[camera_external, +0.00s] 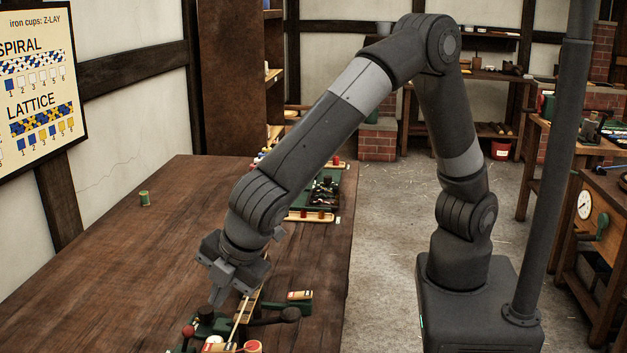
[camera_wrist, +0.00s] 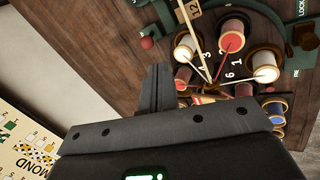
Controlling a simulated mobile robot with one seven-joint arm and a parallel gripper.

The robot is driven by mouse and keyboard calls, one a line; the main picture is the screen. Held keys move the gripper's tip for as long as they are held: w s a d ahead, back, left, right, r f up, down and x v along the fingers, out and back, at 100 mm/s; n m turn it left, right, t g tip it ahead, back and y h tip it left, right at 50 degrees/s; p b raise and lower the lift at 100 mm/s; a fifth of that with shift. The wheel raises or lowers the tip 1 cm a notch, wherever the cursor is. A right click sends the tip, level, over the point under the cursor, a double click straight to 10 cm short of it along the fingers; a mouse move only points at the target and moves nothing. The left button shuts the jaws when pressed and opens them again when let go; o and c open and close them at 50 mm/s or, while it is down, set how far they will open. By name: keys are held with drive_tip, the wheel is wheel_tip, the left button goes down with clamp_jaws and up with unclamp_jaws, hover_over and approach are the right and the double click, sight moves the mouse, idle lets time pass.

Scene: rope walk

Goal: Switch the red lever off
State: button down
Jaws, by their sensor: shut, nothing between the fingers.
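The red lever shows as a dark stem with a round red knob (camera_external: 188,331) at the bottom of the external view, beside the green machine on the bench. In the wrist view a small red ball (camera_wrist: 147,43), likely the same knob, is at upper left, just beyond my fingers. My gripper (camera_external: 217,298) points down above and slightly right of the knob, apart from it. Its fingers (camera_wrist: 158,72) are closed together and empty. The lever's base and any on/off marking are hidden or cut off.
Thread spools (camera_wrist: 232,37) and a numbered wooden strip are near the gripper. A black-knobbed handle (camera_external: 290,314) juts out right of the machine. A green spool (camera_external: 144,198) stands alone on the bench (camera_external: 110,270), whose left part is clear. Another green rig (camera_external: 325,190) is farther back.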

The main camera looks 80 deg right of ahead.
sight(184, 328)
drive_tip(key=x, duration=1)
drive_tip(key=shift+w+d+r+g, duration=0.1)
drive_tip(key=shift+w+r+g, duration=0.1)
drive_tip(key=shift+w+g, duration=0.3)
idle(0.4)
drive_tip(key=shift+w+r+g, duration=0.2)
drive_tip(key=shift+w+g, duration=0.1)
drive_tip(key=shift+g, duration=0.3)
drive_tip(key=w+g, duration=0.2)
drive_tip(key=g, duration=0.1)
drive_tip(key=shift+w+r, duration=0.5)
drive_tip(key=shift+w, duration=0.75)
drive_tip(key=shift+w, duration=0.25)
drive_tip(key=shift+r, duration=0.15)
wheel_tip(184, 328, up, 9)
drive_tip(key=w, duration=0.2)
drive_tip(key=shift+a+r, duration=0.2)
drive_tip(key=shift+a, duration=0.25)
